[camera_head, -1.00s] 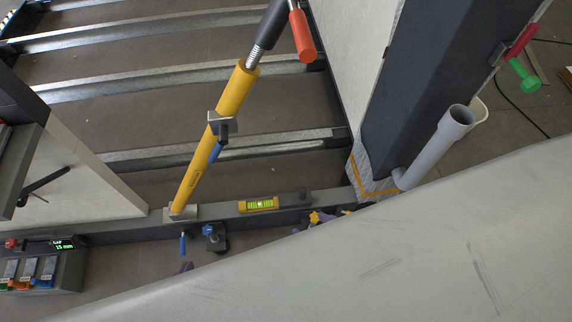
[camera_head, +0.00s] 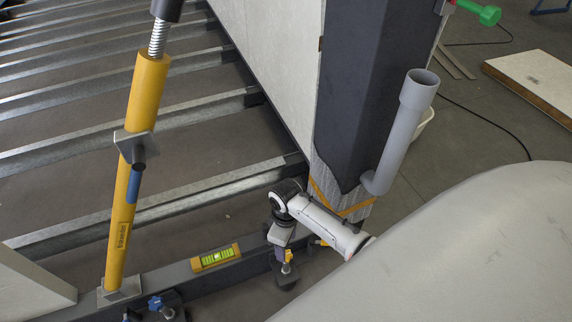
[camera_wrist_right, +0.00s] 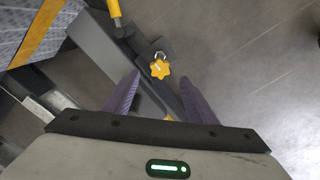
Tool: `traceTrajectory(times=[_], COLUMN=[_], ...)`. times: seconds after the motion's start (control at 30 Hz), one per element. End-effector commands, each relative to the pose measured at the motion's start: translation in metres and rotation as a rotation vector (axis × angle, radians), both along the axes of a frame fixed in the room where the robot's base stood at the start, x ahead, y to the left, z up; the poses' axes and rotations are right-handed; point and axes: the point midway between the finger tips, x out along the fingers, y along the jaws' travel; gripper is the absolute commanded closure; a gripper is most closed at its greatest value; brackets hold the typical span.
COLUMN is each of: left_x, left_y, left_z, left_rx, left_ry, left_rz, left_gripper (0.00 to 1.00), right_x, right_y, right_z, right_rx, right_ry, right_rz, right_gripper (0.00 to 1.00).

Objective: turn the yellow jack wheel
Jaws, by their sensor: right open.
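The yellow jack wheel (camera_wrist_right: 160,69) is a small star-shaped knob on a dark block in the right wrist view. It lies just ahead of the gap between the fingertips of my right gripper (camera_wrist_right: 159,80). That gripper is open, its two purple-grey fingers well apart with nothing held. I cannot tell whether a finger touches the wheel. In the head view my right arm reaches down over the beam, and only a bit of yellow (camera_head: 287,268) shows below its hand. My left gripper is not in view.
A yellow prop (camera_head: 130,190) leans up from the dark beam (camera_head: 180,277), with a blue knob (camera_head: 156,303) near its foot. A yellow level (camera_head: 215,257) lies on the beam.

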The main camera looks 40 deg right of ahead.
Motion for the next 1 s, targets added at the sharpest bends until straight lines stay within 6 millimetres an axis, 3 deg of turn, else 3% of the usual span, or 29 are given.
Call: traceTrajectory(times=[0.03,0.1,0.3,0.7,0.77,0.97,1.0], left_x=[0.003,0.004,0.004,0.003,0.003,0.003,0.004], left_y=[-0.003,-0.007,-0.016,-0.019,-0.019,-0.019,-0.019], left_z=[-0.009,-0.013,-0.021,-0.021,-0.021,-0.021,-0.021], left_rx=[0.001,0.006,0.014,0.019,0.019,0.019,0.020], left_ry=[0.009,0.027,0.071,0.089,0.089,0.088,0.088], left_rz=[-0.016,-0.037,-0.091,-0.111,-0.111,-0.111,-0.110], left_gripper=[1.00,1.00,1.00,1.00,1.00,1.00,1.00], right_x=[0.000,0.000,0.000,0.000,0.000,0.000,0.000], right_y=[0.000,0.000,0.001,0.001,0.001,0.001,0.001], right_z=[-0.017,-0.030,-0.055,-0.061,-0.061,-0.061,-0.061], right_rx=[0.000,0.001,0.002,0.001,0.001,0.002,0.002], right_ry=[0.001,0.001,-0.001,-0.003,-0.003,-0.003,-0.003], right_rz=[-0.001,-0.001,0.000,0.000,0.000,0.000,-0.001], right_gripper=[0.48,0.48,0.48,0.48,0.55,0.89,0.89])
